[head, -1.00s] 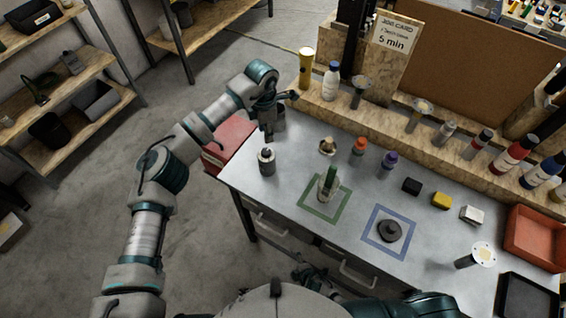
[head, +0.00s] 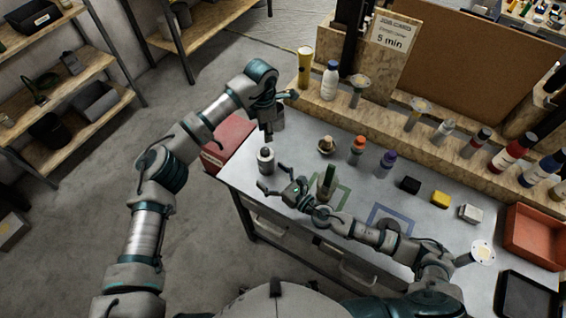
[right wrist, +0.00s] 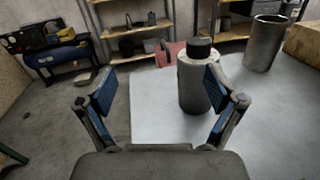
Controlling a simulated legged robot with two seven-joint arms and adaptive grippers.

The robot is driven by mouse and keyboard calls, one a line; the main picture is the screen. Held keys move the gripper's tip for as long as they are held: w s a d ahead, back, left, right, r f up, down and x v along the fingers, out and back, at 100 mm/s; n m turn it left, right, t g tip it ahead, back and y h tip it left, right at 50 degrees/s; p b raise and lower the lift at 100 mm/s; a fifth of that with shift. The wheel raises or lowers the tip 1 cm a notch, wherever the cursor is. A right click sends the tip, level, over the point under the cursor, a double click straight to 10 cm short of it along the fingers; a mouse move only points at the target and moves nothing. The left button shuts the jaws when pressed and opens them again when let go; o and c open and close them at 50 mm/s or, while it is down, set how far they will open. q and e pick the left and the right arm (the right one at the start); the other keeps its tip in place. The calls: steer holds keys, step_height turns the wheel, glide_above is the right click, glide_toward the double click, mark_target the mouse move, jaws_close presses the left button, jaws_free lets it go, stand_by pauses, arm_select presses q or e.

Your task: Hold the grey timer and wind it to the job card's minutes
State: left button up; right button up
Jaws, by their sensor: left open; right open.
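A grey cylinder with a black top, which I take for the grey timer (head: 266,162), stands upright at the table's left end. It also shows in the right wrist view (right wrist: 195,88), ahead of the fingers and nearer the right one. My right gripper (head: 272,178) is open and empty, just short of it on the near side. My left gripper (head: 279,115) is open above the table's back left corner, beside a dark grey cup (head: 279,122); I cannot tell if they touch. The job card (head: 393,34) on the back board reads 5 min.
A mushroom-shaped piece (head: 327,145), an orange-capped bottle (head: 358,147) and a purple-capped bottle (head: 388,162) stand behind. A green-topped item (head: 329,178) stands by the green square, close to my right arm. A red bin (head: 228,140) is at the left.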

steer(key=w+d+r+t+h, duration=0.1)
steer(key=w+d+h, duration=0.1)
steer(key=w+d, duration=0.1)
glide_toward(272, 168)
steer(key=shift+m, duration=0.3)
steer(key=x, duration=1.1)
steer(key=shift+w+a, duration=0.3)
steer(key=shift+w+a+r, duration=0.15)
steer(key=shift+w+a, duration=0.15)
steer(key=shift+a, duration=0.05)
steer(key=shift+d, duration=0.1)
steer(key=shift+d, duration=0.1)
steer(key=c, duration=1.4)
